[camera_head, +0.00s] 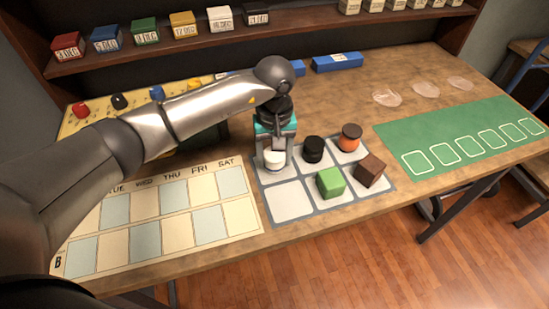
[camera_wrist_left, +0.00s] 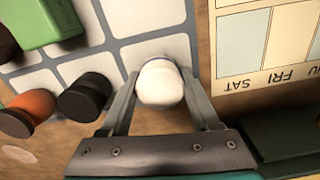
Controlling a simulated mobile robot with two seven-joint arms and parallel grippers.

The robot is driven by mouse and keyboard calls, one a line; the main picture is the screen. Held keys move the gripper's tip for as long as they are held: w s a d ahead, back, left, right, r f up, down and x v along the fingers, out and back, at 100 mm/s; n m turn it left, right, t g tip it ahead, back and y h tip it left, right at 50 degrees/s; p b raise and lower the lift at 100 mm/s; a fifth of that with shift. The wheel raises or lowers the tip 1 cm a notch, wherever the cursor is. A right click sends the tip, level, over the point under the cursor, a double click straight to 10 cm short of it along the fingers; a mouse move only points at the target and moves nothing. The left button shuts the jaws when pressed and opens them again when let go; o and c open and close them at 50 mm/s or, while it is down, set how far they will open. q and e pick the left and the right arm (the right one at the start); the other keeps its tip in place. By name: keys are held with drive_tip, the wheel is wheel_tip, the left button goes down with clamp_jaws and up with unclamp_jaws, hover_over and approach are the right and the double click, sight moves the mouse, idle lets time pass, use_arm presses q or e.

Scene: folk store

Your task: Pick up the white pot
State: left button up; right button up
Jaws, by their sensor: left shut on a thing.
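The white pot (camera_head: 274,159) stands at the back left cell of the grey grid mat (camera_head: 293,213). It also shows in the left wrist view (camera_wrist_left: 160,84), between the two fingers. My left gripper (camera_head: 280,147) reaches down from above and is shut on the white pot. In the left wrist view the gripper (camera_wrist_left: 162,95) has a finger on each side of it. The pot looks upright and at mat level; I cannot tell whether it touches the mat. My right gripper is not in view.
A black pot (camera_head: 313,149), an orange pot (camera_head: 349,137), a green block (camera_head: 330,183) and a brown block (camera_head: 369,170) stand close by on the mat. A calendar sheet (camera_head: 147,244) lies left, a green mat (camera_head: 452,140) right. A shelf (camera_head: 180,45) with small boxes runs behind.

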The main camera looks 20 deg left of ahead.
use_arm(q)
drive_tip(key=shift+c, duration=0.9)
drive_tip(key=shift+r, duration=0.2)
